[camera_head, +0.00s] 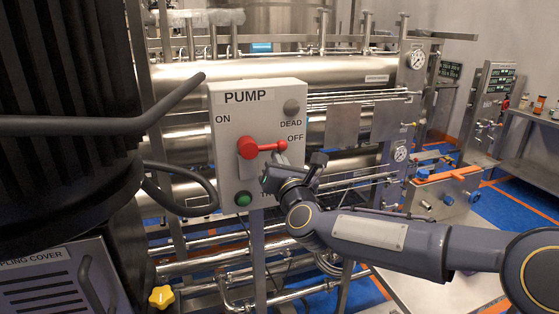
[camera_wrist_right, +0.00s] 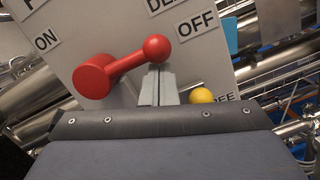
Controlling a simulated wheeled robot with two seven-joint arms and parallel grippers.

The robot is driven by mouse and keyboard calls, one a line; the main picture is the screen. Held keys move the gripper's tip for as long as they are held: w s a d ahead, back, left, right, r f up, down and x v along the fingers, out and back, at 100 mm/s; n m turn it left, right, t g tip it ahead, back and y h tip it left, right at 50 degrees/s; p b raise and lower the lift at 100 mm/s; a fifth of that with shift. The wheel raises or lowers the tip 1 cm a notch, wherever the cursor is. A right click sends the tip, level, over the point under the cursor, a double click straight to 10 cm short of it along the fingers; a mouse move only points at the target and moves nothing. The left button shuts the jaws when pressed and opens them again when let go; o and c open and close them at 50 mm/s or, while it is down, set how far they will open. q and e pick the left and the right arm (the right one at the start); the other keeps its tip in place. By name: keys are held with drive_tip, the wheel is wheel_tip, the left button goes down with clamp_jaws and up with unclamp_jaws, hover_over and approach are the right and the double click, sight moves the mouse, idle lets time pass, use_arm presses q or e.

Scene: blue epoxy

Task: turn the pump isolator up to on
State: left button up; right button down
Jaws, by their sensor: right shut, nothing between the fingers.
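The pump isolator (camera_head: 248,148) is a red lever on a grey panel (camera_head: 226,180) labelled PUMP. Its round hub sits at the left, and its arm points right, ending in a red ball beside the OFF label; ON is at the upper left. In the right wrist view the isolator (camera_wrist_right: 93,77) slants up to its ball near OFF. My right gripper (camera_head: 279,160) is shut and empty, its fingertips (camera_wrist_right: 157,72) directly under the ball. I cannot tell whether they touch it. My left gripper is not in view.
A green button (camera_head: 243,199) and a grey lamp (camera_head: 291,107) sit on the panel; a yellow button (camera_wrist_right: 201,95) shows right of my fingertips. A black ribbed machine (camera_head: 60,110) with a curved dark bar stands close at left. Steel pipes lie behind.

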drive_tip(key=shift+d+r+n+b, duration=0.1)
drive_tip(key=shift+r+n+b, duration=0.1)
drive_tip(key=shift+n+b, duration=0.2)
